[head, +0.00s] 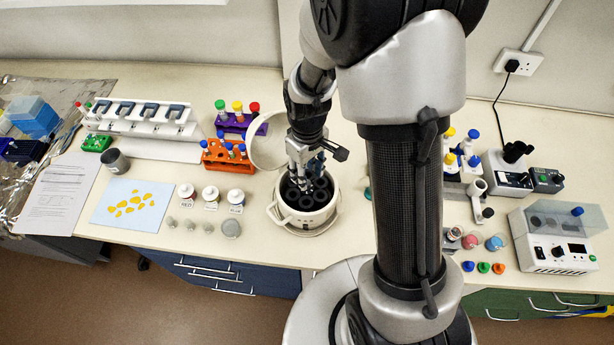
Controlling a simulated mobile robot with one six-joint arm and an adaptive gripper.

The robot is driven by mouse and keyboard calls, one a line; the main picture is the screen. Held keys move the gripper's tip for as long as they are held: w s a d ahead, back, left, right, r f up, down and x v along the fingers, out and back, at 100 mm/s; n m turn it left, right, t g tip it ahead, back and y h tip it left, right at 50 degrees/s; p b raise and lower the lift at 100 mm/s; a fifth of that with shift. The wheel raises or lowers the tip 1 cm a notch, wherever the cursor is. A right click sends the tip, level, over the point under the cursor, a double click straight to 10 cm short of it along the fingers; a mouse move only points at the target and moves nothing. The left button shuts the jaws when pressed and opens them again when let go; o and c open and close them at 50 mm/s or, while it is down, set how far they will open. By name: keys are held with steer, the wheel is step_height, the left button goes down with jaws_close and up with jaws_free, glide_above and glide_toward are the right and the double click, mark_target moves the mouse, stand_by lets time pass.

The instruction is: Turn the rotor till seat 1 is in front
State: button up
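The cream round centrifuge (304,224) stands near the bench's front edge, with its pale round lid (262,152) raised at the back left. Inside the bowl is the dark rotor (291,193) with several black round seats. My gripper (306,186) points down into the bowl, with its fingertips at or just above the rotor. Whether it touches the rotor is too small to tell, and so is the gap between the fingers. The gripper hides part of the rotor's middle and back. I cannot read any seat number.
An orange rack (226,160) and a purple rack (247,120) of capped tubes stand left of the centrifuge lid. Small labelled jars (236,200) stand close to the bowl's left. My arm covers the bench to the right. A bench device (556,240) stands far right.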

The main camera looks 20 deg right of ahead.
step_height(320, 180, up, 8)
steer(key=shift+r, duration=0.2)
stand_by(0.3)
steer(key=s+r+m+t+b, duration=0.2)
steer(key=s+b, duration=0.4)
steer(key=s, duration=0.2)
steer(key=s+r+m+t+b, duration=0.2)
steer(key=s+b, duration=0.4)
steer(key=s, duration=0.3)
steer(key=shift+s+m+t, duration=0.2)
steer(key=shift+m+t, duration=0.1)
steer(key=shift+m, duration=0.4)
